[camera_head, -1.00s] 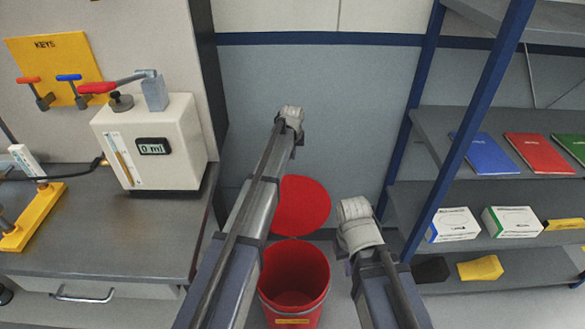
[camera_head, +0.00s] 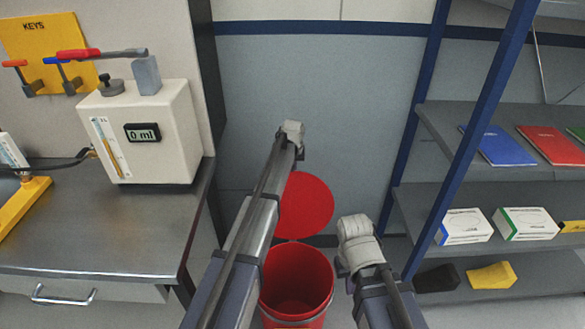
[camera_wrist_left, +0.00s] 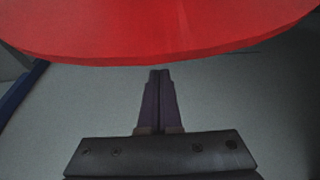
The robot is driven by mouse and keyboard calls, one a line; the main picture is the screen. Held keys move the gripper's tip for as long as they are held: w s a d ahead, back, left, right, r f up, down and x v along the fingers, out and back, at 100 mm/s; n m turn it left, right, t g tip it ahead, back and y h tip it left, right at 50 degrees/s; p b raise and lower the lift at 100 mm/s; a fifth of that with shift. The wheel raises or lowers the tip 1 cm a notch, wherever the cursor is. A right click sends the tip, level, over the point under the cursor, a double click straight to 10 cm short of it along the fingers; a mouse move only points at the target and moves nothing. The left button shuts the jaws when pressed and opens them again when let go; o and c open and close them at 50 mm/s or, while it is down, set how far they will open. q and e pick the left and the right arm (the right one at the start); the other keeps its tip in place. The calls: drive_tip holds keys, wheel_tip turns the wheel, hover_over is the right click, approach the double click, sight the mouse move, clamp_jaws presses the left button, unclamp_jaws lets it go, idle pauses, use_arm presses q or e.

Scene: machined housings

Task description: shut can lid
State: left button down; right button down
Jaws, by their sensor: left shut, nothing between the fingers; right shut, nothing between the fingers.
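The red can (camera_head: 296,277) stands on the floor, open at the top. Its round red lid (camera_head: 306,205) stands raised behind the opening, tilted up at the back. In the left wrist view the lid (camera_wrist_left: 160,28) fills the top. My left gripper (camera_wrist_left: 160,72) is shut and empty, its fingertips just below the lid's edge in that picture; I cannot tell whether they touch. In the head view its fingers are hidden beyond my left arm. My right gripper (camera_head: 342,270) is shut and empty to the right of the can, mostly hidden under its wrist.
A grey bench (camera_head: 100,238) with a white meter box (camera_head: 148,140) stands at the left. A blue-framed shelf (camera_head: 463,140) with books and boxes stands at the right. A grey wall (camera_head: 340,90) is close behind the can.

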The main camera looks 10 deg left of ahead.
use_arm(q)
drive_tip(key=shift+s+d+r, duration=0.15)
drive_tip(key=shift+s+d, duration=0.05)
drive_tip(key=shift+s, duration=0.85)
drive_tip(key=shift+s, duration=0.1)
